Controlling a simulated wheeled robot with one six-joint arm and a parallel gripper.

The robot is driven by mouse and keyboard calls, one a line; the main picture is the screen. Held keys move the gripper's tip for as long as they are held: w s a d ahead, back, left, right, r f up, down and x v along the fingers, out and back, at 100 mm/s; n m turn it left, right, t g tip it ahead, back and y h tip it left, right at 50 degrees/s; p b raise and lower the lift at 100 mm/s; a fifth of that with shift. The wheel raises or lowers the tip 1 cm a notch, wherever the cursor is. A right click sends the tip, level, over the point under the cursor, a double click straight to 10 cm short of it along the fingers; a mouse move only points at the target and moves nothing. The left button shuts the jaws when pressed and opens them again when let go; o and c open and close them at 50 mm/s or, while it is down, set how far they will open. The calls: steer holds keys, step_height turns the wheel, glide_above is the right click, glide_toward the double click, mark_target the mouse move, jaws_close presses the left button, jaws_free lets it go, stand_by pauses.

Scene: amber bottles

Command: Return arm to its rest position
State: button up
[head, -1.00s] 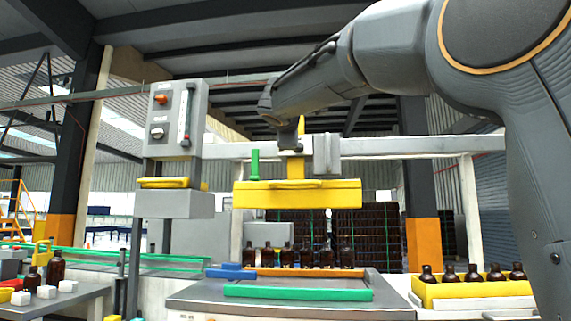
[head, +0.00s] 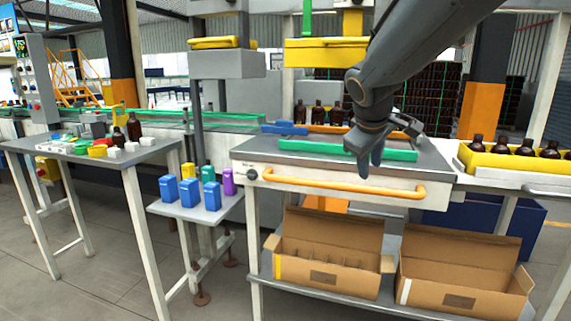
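My arm reaches in from the upper right in the head view, bent downward. My gripper (head: 370,160) hangs in front of the grey machine table (head: 262,152), near the green bar (head: 318,149) and above the orange handle (head: 345,186). I see nothing held in it, but its dark fingers overlap and their gap is unclear. Amber bottles (head: 318,113) stand in a row at the back of the machine, partly hidden by my arm. More amber bottles (head: 500,146) stand in a yellow crate (head: 482,160) on the right.
Two open cardboard boxes (head: 330,277) (head: 460,290) sit on the low shelf. A small stand (head: 222,214) holds blue, teal and purple containers. A side table (head: 70,155) at left carries small items and dark bottles. A yellow press block (head: 325,52) hangs above the machine. Floor is clear at lower left.

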steer(key=s+f+m+g+y+p, duration=0.1)
steer(key=s+f+m+g, duration=0.1)
steer(key=s+f, duration=0.4)
steer(key=s+a+f+m+g+p, duration=0.1)
steer(key=s+f, duration=0.4)
steer(key=s, duration=0.7)
steer(key=s+f+m+g+y+p, duration=0.1)
steer(key=s+f+m+g, duration=0.2)
steer(key=s+f, duration=0.3)
steer(key=s+m, duration=0.1)
steer(key=s, duration=0.3)
steer(key=shift+a+f+m+g+y+p, duration=0.15)
steer(key=shift+f+m+g+y+p, duration=0.15)
steer(key=shift+p, duration=0.1)
